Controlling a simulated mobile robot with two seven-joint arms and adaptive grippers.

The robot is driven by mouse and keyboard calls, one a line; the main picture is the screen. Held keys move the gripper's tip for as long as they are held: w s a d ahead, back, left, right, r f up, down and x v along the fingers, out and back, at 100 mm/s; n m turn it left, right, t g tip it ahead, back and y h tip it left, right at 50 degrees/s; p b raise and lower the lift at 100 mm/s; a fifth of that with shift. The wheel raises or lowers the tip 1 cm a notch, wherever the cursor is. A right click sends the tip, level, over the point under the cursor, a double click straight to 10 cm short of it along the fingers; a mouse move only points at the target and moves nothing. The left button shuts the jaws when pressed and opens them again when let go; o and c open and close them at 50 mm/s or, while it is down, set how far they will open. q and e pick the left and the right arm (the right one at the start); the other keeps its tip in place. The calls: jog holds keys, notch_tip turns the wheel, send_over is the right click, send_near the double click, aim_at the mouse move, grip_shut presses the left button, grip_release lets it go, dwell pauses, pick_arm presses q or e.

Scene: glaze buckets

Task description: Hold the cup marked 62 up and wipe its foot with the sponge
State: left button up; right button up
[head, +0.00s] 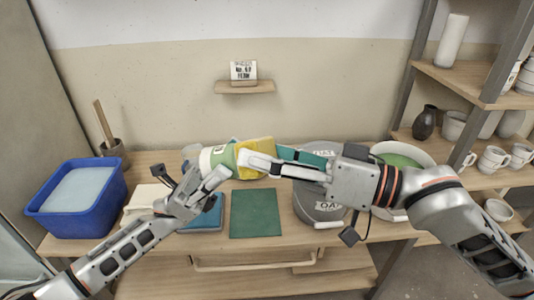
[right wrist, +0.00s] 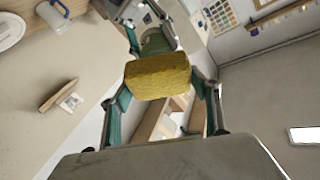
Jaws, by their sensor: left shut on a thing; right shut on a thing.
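My left gripper (head: 208,177) is shut on a cup (head: 208,159), white and green, held tipped on its side above the table. Its dark mark is partly covered and I cannot read it. My right gripper (head: 262,161) is shut on a yellow sponge (head: 255,148). The sponge is at the right end of the cup and appears to touch it; the contact itself is hidden. In the right wrist view the sponge (right wrist: 157,77) sits between the fingers, with the green end of the cup (right wrist: 155,42) right behind it.
A blue tub (head: 78,207) stands at the left of the table (head: 150,243). A green mat (head: 255,212) lies bare in front. A grey lidded bucket (head: 318,207) and an open bucket of green glaze (head: 402,153) stand right. Shelves with cups (head: 494,160) are far right; a small sign (head: 243,71) is on the wall.

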dwell(0.5)
